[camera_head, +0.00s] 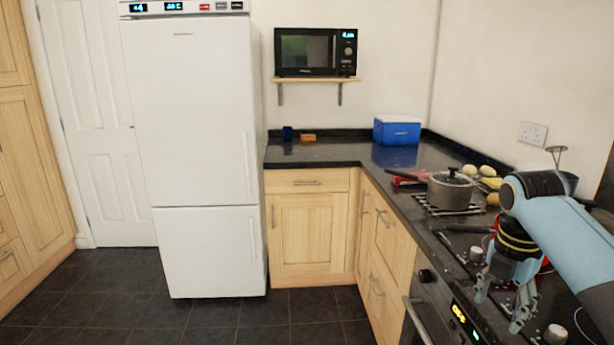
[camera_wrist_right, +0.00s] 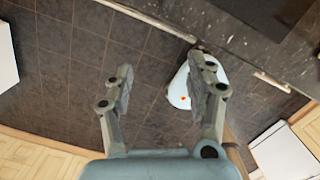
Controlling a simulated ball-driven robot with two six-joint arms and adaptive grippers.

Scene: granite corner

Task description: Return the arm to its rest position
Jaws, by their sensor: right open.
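My right arm (camera_head: 570,240) comes in from the right edge in the head view, light blue with black joints. Its gripper (camera_head: 500,304) hangs pointing down over the front edge of the hob, beside the control knobs. The two grey fingers are apart with nothing between them. In the right wrist view the open gripper (camera_wrist_right: 160,72) faces the dark tiled floor, and the gap between the fingers is empty. My left arm and gripper are not in view.
A lidded pot (camera_head: 450,191) stands on a rack close behind my right arm. A blue box (camera_head: 397,131) sits in the far corner of the dark counter (camera_head: 345,153). Yellow food items (camera_head: 490,182) lie by the wall. The floor (camera_head: 190,318) left of the cabinets is clear.

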